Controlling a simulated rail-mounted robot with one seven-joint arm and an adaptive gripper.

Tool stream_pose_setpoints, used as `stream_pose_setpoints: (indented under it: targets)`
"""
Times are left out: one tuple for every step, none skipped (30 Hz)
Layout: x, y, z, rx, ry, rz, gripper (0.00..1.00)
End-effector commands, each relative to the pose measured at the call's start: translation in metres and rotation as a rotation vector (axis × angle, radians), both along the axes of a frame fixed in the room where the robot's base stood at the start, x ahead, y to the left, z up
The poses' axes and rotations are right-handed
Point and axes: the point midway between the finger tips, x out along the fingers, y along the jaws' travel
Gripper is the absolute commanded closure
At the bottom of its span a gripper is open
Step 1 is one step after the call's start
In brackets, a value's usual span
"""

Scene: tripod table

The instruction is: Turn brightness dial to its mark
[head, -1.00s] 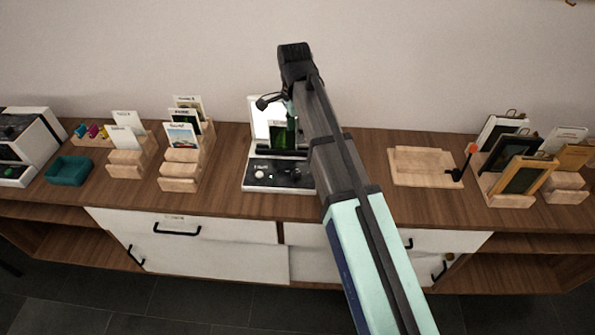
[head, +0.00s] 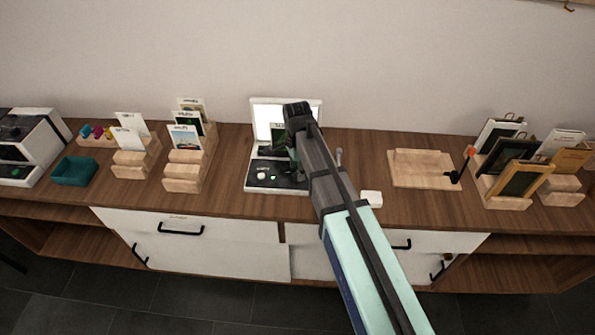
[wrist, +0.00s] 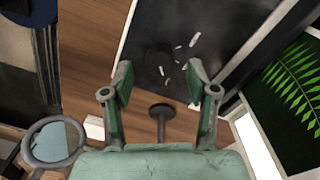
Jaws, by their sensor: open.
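A dark round dial (wrist: 158,62) sits on the black panel (wrist: 130,45) of the light-box device in the wrist view. Small white marks lie on the panel to its right; I cannot tell which is the brightness mark or where the dial points. My gripper (wrist: 159,77) is open and empty, its two green-padded fingers spread to either side of the dial in the picture. I cannot tell its height above the panel. In the head view, the device's white-framed body (head: 262,103) stands mid-table, and my arm hides the dial and most of the fingers.
A dark disc on a stem (wrist: 162,111) shows below the dial, between the fingers. A ring-shaped magnifier (wrist: 52,141) is at lower left. A leaf picture (wrist: 290,88) stands close on the right. A white block (head: 371,198) lies right of my arm.

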Motion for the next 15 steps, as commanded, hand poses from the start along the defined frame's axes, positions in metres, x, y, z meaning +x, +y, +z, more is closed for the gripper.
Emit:
stream_pose_setpoints:
  targets:
    - [-0.001, 0.0, -0.005, -0.001, 0.003, 0.0, 0.41]
    - [-0.001, 0.0, -0.008, -0.001, 0.003, 0.0, 0.41]
    - [0.0, 0.0, -0.012, -0.001, 0.002, 0.0, 0.41]
    - [0.0, 0.0, -0.014, 0.0, 0.001, 0.0, 0.41]
    - [0.0, 0.0, -0.016, 0.0, 0.001, 0.0, 0.41]
    - [-0.001, 0.0, -0.018, 0.0, 0.001, 0.0, 0.41]
    - [-0.001, 0.0, -0.02, 0.0, 0.001, 0.0, 0.41]
    - [-0.001, 0.0, -0.021, 0.0, 0.001, 0.0, 0.41]
    - [-0.001, 0.0, -0.022, 0.0, 0.001, 0.0, 0.41]
    - [-0.001, 0.0, -0.022, 0.0, 0.001, 0.0, 0.41]
    - [-0.001, 0.0, -0.023, 0.0, 0.001, 0.0, 0.41]
    - [-0.001, 0.0, -0.023, 0.0, 0.001, 0.0, 0.41]
    - [-0.001, 0.0, -0.023, 0.0, 0.001, 0.0, 0.41]
    - [-0.001, 0.0, -0.023, 0.0, 0.001, 0.0, 0.41]
    - [-0.001, 0.0, -0.023, 0.0, 0.0, 0.0, 0.41]
